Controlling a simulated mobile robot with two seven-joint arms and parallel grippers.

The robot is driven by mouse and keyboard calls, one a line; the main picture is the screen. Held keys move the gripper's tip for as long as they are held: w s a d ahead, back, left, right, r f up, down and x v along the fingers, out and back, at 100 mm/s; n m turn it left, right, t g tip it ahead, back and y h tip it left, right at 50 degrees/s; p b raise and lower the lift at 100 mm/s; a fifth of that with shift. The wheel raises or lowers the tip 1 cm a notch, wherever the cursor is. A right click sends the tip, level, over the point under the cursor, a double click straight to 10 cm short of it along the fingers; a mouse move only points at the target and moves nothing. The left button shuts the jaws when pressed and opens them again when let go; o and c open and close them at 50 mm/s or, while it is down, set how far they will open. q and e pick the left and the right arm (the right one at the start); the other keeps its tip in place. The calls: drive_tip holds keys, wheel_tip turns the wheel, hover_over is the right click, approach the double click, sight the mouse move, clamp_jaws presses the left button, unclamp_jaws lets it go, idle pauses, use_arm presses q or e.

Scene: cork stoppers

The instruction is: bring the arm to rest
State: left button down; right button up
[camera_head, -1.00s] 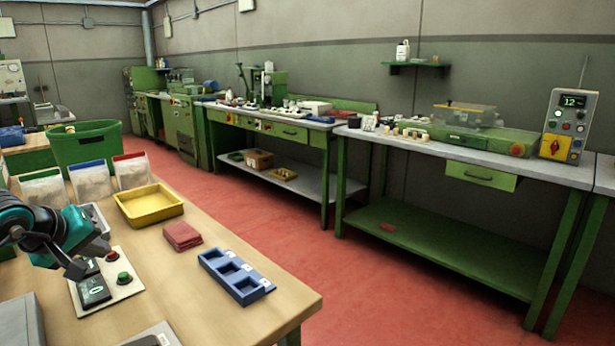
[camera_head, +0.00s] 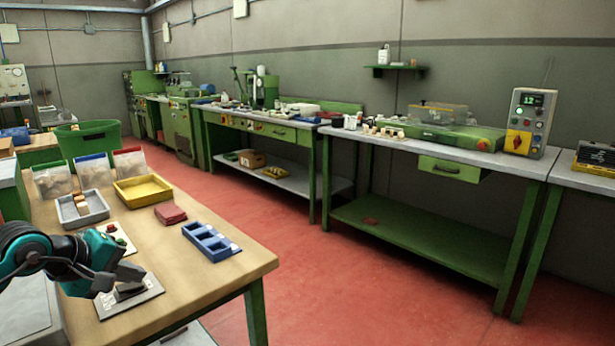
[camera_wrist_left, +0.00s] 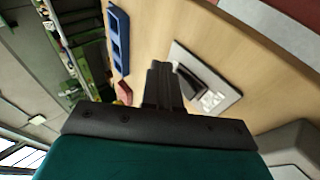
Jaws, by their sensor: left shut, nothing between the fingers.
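My left arm comes in from the left in the head view, above the near-left part of the wooden table (camera_head: 195,275). Its dark gripper (camera_head: 138,271) is shut and empty, pointing right. It is over or just beside a light plate (camera_head: 150,291) with a dark device on it; I cannot tell the gap. In the left wrist view the closed fingers (camera_wrist_left: 160,72) point away across the table, with the plate (camera_wrist_left: 222,99) to their right. My right gripper is not in view.
A button panel (camera_head: 128,244) lies behind the gripper. Beyond are a grey tray (camera_head: 98,216) with cork-coloured pieces, a yellow tray (camera_head: 160,196), a red cloth-like stack (camera_head: 170,215) and a blue compartment tray (camera_head: 207,251). Red floor (camera_head: 330,285) lies free to the right.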

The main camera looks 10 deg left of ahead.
use_arm(q)
drive_tip(key=s+d+f+n+t+h+p, duration=0.15)
drive_tip(key=d+n+h, duration=0.25)
drive_tip(key=d+n, duration=0.55)
drive_tip(key=s+d+f+n+t+h+p, duration=0.1)
drive_tip(key=s+d+f+n+t+h, duration=0.25)
drive_tip(key=d+n, duration=0.6)
drive_tip(key=s+f+m+g+y+p, duration=0.1)
drive_tip(key=s+f+m, duration=0.3)
drive_tip(key=m, duration=0.7)
drive_tip(key=s+f+m+g+y, duration=0.1)
drive_tip(key=s+f+m+y, duration=0.3)
drive_tip(key=f+m, duration=0.3)
drive_tip(key=s+d+f+m+g+y+p, duration=0.1)
drive_tip(key=s+f+m+y, duration=0.2)
drive_tip(key=m, duration=1.2)
drive_tip(key=s+f, duration=0.2)
drive_tip(key=s, duration=0.1)
drive_tip(key=shift+s+f+p, duration=0.15)
drive_tip(key=shift+f+p, duration=0.1)
drive_tip(key=shift+p, duration=0.1)
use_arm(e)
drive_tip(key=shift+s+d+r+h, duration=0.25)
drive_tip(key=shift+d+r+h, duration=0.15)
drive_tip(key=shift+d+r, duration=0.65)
